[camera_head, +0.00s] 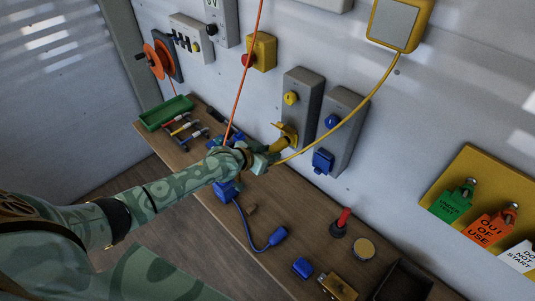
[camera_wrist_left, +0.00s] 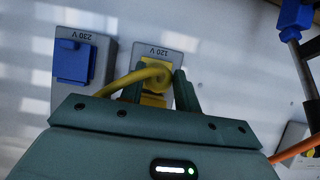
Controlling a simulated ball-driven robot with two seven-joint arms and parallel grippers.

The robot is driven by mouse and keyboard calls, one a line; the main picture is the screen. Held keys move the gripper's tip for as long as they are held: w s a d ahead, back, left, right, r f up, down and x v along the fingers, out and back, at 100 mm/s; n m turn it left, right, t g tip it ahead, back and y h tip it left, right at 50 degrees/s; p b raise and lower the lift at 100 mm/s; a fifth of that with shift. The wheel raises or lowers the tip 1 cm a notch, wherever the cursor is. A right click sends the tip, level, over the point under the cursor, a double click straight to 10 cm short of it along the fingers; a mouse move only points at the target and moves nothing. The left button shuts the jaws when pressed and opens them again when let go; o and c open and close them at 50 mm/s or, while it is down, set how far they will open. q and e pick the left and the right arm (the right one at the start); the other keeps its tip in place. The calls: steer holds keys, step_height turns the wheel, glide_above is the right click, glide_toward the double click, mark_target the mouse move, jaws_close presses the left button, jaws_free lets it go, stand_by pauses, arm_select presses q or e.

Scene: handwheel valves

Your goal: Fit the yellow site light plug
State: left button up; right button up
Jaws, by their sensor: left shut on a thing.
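My left gripper (camera_head: 268,155) is shut on the yellow plug (camera_head: 281,147), just below and in front of the yellow socket (camera_head: 289,130) on the grey box. In the left wrist view the plug (camera_wrist_left: 153,76) sits between my two fingers, in front of the 120 V box (camera_wrist_left: 163,53). The plug is at or very close to the socket; I cannot tell whether it is seated, since the fingers and cord hide the join. The yellow cord (camera_head: 360,102) runs up to the yellow site light (camera_head: 399,24). My right gripper is not in view.
The 230 V box (camera_head: 343,120) with a blue socket (camera_head: 322,161) stands close at the right. An orange cord (camera_head: 246,67) hangs near my gripper.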

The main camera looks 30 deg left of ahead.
arm_select(q)
steer(key=shift+w+d, duration=0.25)
steer(key=shift+w, duration=0.3)
steer(key=o, duration=1.1)
steer(key=shift+c, duration=0.2)
steer(key=shift+s+a+r, duration=0.2)
steer(key=shift+s+r, duration=0.05)
steer(key=shift+s, duration=0.2)
steer(key=p+v, duration=0.2)
steer(key=v, duration=1.3)
steer(key=shift+s, duration=0.1)
